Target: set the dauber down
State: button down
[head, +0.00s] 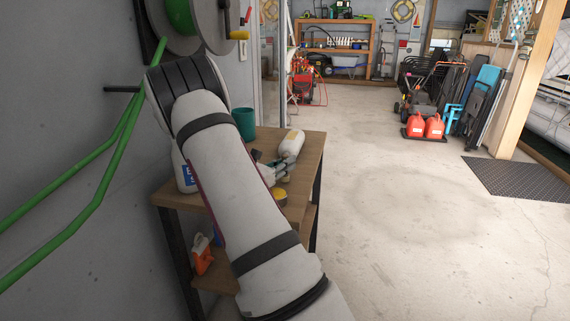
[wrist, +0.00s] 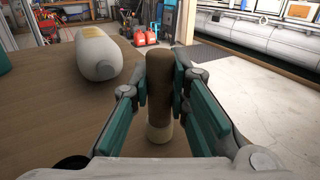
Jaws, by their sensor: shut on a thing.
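The dauber (wrist: 158,78) has a dark brown upper part and a pale lower end. It stands about upright in the wrist view. My gripper (wrist: 161,82) is shut on it, with a teal-padded finger on each side of the brown part. I cannot tell whether the pale end touches the wooden table (wrist: 60,130). In the head view my gripper (head: 274,168) is low over the table (head: 312,160), partly behind my forearm. The dauber is mostly hidden there.
A white bottle (head: 291,145) lies on the table beyond my gripper. A teal cup (head: 244,122) stands at the back left. A yellow-topped tin (head: 280,196) is near the front right. A blue-labelled bottle (head: 187,176) is at the left. Open floor (head: 400,220) lies right.

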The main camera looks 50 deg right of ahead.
jog(key=shift+f, duration=0.3)
jog(key=c, duration=1.4)
grip_release()
jog(key=shift+c, duration=0.2)
jog(key=a, duration=0.4)
jog(key=w+a, duration=0.1)
jog(key=a, duration=0.7)
jog(key=shift+w, duration=0.15)
grip_shut()
